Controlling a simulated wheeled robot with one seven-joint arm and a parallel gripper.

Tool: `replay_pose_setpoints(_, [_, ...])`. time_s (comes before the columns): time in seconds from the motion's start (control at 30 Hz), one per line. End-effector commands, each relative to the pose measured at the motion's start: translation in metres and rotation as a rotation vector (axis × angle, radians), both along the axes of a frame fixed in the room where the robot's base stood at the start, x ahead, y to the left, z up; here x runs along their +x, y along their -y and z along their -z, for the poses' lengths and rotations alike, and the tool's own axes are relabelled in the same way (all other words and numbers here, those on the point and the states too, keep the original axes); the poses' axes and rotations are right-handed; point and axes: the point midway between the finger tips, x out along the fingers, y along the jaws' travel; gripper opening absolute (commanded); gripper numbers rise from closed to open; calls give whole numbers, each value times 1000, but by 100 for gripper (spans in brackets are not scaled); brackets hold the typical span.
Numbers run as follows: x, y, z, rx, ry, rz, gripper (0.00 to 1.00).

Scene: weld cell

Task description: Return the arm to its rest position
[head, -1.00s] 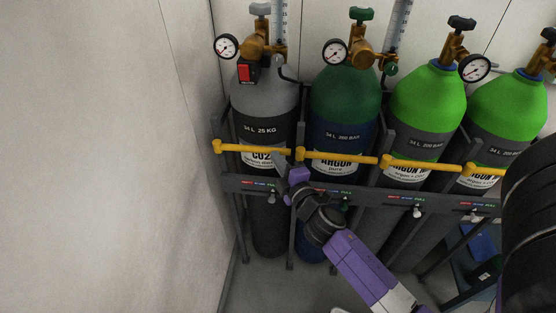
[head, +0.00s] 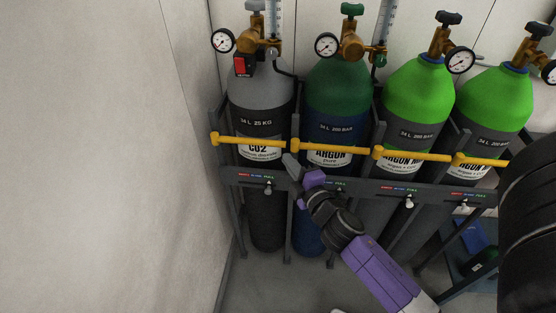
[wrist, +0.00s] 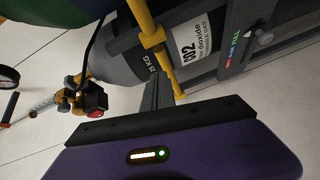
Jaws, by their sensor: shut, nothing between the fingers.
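My gripper (head: 289,160) is at the end of my purple and dark arm, in front of the gas cylinder rack. Its narrow grey fingers are together with nothing between them. In the head view they overlap the gap between the CO2 cylinder (head: 262,98) and the dark green and blue argon cylinder (head: 338,92), just below the yellow bars. In the wrist view the shut fingers (wrist: 158,92) point at the yellow bar (wrist: 150,28) and the CO2 label (wrist: 190,50). I cannot tell whether they touch the bar.
Yellow bars (head: 250,144) run across the cylinders on the dark rack (head: 360,190). Two bright green cylinders (head: 418,90) stand to the right. Gauges (head: 222,40) and brass regulators sit on top. A pale wall (head: 100,150) closes the left side. A blue bin (head: 470,236) is low at right.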

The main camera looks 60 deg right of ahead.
Motion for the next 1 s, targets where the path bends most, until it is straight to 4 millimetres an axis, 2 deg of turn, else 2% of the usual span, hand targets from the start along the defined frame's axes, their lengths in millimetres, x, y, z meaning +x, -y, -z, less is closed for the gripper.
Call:
replay_pose_setpoints(0.1, [-21,2,1,0,-2,1,0])
replay_pose_setpoints(0.3, [-41,5,-1,1,1,0,0])
replay_pose_setpoints(0.67, [-45,5,-2,5,5,-2,0])
replay_pose_setpoints(0.77, [-41,0,-8,53,58,-21,0])
replay_pose_setpoints(0.87, [-33,-24,-22,153,156,-83,0])
replay_pose_setpoints(1.0, [-37,-87,-27,367,256,-212,0])
